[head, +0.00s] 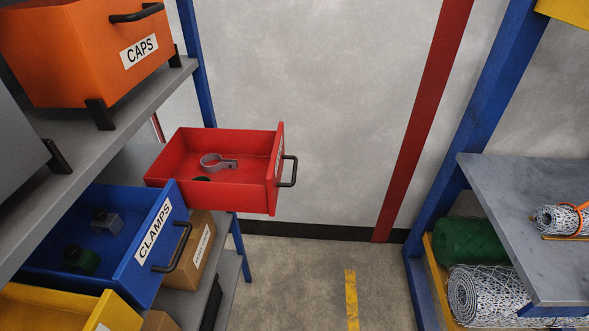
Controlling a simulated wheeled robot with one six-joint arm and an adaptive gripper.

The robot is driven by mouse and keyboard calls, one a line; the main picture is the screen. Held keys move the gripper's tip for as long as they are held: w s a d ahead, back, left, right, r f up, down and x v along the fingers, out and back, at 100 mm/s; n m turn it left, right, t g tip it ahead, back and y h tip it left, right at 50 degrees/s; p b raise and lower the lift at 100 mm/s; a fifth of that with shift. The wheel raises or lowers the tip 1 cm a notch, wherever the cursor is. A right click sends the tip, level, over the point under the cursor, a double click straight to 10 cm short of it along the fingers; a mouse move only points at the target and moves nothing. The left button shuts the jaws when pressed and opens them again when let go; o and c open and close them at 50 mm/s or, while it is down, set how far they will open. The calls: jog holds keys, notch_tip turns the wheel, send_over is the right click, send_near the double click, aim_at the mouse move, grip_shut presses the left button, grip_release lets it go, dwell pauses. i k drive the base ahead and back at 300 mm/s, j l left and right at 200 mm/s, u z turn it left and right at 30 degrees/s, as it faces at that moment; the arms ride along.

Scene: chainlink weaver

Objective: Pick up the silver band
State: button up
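A silver band (212,163), a ring-shaped clamp with a flat tab on its right side, lies inside the open red drawer (262,186) in the head view. A small dark green piece (201,179) lies in front of it, partly hidden by the drawer's near wall. The band appears to rest on the drawer floor, apart from the walls. My gripper is not in view.
An open blue drawer labelled CLAMPS (155,230) holds a grey part and a dark green part. An orange CAPS bin (75,55) sits on the upper grey shelf. The floor (300,285) between is clear.

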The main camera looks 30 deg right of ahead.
aim_at(230, 164)
jog(key=k+z, duration=0.1)
jog(key=k, duration=0.15)
jog(key=i+l+u, duration=0.25)
jog(key=i, duration=0.3)
jog(key=i+l+u, duration=0.25)
jog(key=i, duration=0.35)
jog(key=l, duration=0.1)
